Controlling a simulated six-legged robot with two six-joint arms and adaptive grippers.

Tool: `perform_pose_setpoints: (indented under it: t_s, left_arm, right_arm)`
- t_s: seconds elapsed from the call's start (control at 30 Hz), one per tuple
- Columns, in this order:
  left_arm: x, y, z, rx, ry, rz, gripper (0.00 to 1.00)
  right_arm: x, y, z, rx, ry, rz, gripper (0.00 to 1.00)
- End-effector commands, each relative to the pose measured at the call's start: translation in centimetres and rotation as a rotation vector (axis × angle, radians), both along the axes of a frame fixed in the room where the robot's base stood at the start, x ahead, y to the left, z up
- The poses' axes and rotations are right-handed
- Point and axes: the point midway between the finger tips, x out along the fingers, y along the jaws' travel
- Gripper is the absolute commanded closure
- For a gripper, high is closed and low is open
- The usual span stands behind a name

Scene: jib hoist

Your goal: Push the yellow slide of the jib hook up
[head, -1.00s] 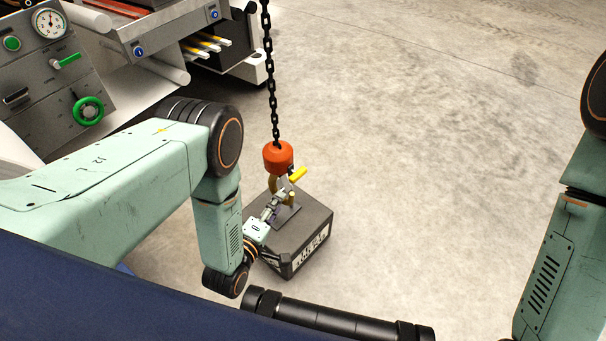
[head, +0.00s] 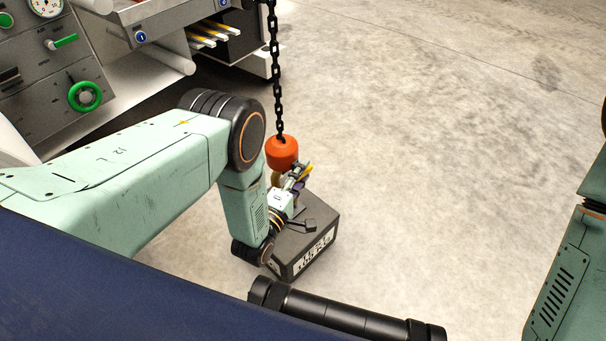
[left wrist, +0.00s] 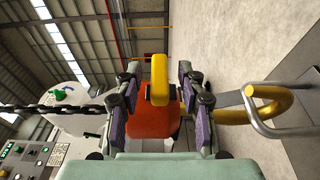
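The orange-red hook block (head: 282,152) hangs on a black chain, and it also shows in the left wrist view (left wrist: 154,124). Its yellow slide (head: 307,171) sticks out at the side. In the left wrist view the slide (left wrist: 160,80) stands between the two fingers of my left gripper (left wrist: 158,97), with a gap on each side. The gripper (head: 299,175) is open around the slide. The yellow hook (left wrist: 272,98) passes through the metal handle (left wrist: 262,125) of the black weight (head: 322,221). My right gripper is out of view.
The weight rests on the concrete floor under the hook. The black chain (head: 275,75) rises from the block. A grey control panel (head: 45,85) with a green wheel (head: 85,96) stands at the upper left. The floor right of the weight is clear.

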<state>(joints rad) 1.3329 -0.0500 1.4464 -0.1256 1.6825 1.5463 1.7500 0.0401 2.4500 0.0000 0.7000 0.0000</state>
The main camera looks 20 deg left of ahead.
Motion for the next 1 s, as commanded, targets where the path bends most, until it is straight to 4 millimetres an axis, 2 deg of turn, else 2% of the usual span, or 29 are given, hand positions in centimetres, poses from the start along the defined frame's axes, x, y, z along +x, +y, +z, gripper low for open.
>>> perform_pose_setpoints:
  t_s: [0.13, 0.4, 0.87, 1.0]
  left_arm:
    - [0.92, -0.17, -0.04, 0.0, 0.001, 0.0, 0.6]
    - [1.22, -0.19, 0.06, 0.0, 0.0, 0.0, 0.61]
    - [1.24, -0.21, 0.03, 0.001, 0.001, 0.0, 1.0]
    - [1.23, -0.21, 0.03, 0.001, 0.001, 0.0, 1.0]
  right_arm:
    - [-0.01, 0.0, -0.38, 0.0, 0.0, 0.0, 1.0]
    - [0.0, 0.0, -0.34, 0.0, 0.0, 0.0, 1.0]
    - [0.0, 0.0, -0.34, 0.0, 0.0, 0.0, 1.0]
    - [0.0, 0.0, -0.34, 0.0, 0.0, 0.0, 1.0]
